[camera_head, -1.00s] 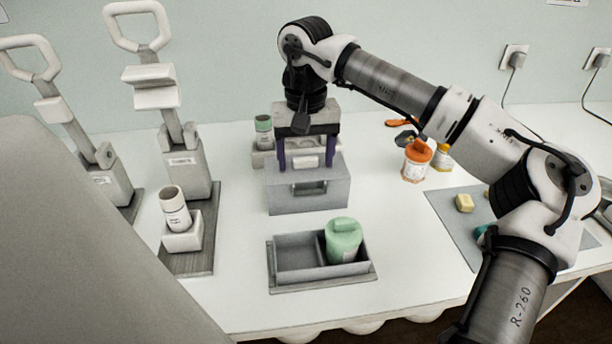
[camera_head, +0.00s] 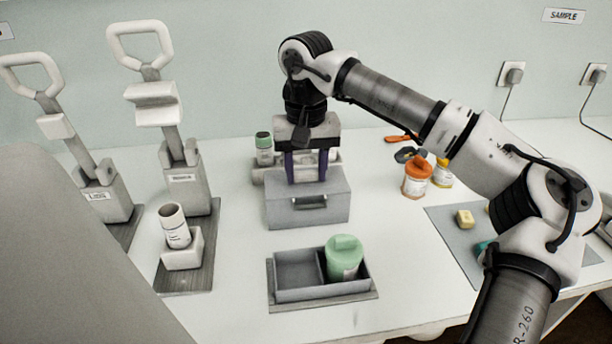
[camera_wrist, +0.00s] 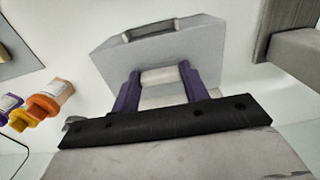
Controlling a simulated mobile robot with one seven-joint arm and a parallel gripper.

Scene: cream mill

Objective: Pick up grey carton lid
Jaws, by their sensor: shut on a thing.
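The grey carton (camera_head: 308,213) stands on the white bench near the middle of the head view, a handle slot in its front face. My gripper (camera_head: 306,178) points down over it. Its two purple fingers are at the carton's top. In the wrist view my gripper (camera_wrist: 161,82) is shut on a pale grip piece between the fingers, which I take as the grip of the grey carton lid (camera_wrist: 160,76). The lid looks level and close on the carton; I cannot tell whether there is a gap under it.
A grey two-compartment tray (camera_head: 322,292) in front holds a green jar (camera_head: 343,262) in its right compartment. A lever press (camera_head: 185,180) with a white cup (camera_head: 174,228) stands left. An orange-lidded jar (camera_head: 416,178) stands right, near a grey mat (camera_head: 450,230).

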